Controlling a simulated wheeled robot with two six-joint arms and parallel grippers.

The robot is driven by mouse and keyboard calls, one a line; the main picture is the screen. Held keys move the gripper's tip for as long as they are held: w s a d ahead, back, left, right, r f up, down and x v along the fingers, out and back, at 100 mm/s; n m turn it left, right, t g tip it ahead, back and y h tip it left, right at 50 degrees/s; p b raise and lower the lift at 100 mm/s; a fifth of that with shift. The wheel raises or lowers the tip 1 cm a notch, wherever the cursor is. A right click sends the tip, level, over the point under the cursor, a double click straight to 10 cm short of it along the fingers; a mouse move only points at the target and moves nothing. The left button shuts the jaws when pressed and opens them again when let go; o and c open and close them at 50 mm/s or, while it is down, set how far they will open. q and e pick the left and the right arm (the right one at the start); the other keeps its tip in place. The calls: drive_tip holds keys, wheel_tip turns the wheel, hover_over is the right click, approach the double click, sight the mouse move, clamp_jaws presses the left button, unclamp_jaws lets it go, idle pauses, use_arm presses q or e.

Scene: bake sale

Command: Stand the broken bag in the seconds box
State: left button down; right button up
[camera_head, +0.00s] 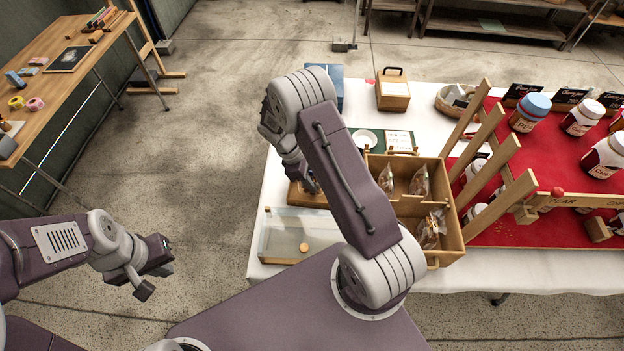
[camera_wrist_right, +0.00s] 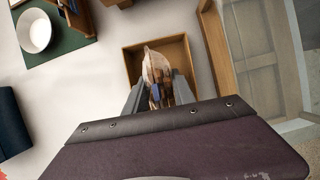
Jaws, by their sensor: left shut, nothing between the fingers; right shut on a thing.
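My right gripper (camera_wrist_right: 157,92) is shut on a clear bag with brown contents (camera_wrist_right: 155,66). It holds the bag roughly upright over a small square wooden box (camera_wrist_right: 180,47). The bag appears within the box walls, but I cannot tell whether it touches the floor. In the head view the right gripper (camera_head: 308,186) is low at this box (camera_head: 297,198), and my forearm hides part of it; the held bag is not clear there. My left gripper (camera_head: 158,262) is shut and empty, off the table at the left.
A divided wooden crate (camera_head: 449,256) with several bags stands right of my right arm. A clear-sided tray (camera_head: 277,239) with a round biscuit (camera_head: 304,247) lies in front of the small box. A white bowl (camera_wrist_right: 34,30) stands on a green mat (camera_wrist_right: 72,40).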

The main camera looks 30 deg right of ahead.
drive_tip(key=shift+f, duration=0.35)
drive_tip(key=o, duration=1)
wheel_tip(320, 180, up, 10)
drive_tip(key=p, duration=0.9)
drive_tip(key=shift+r, duration=0.2)
drive_tip(key=shift+f, duration=0.1)
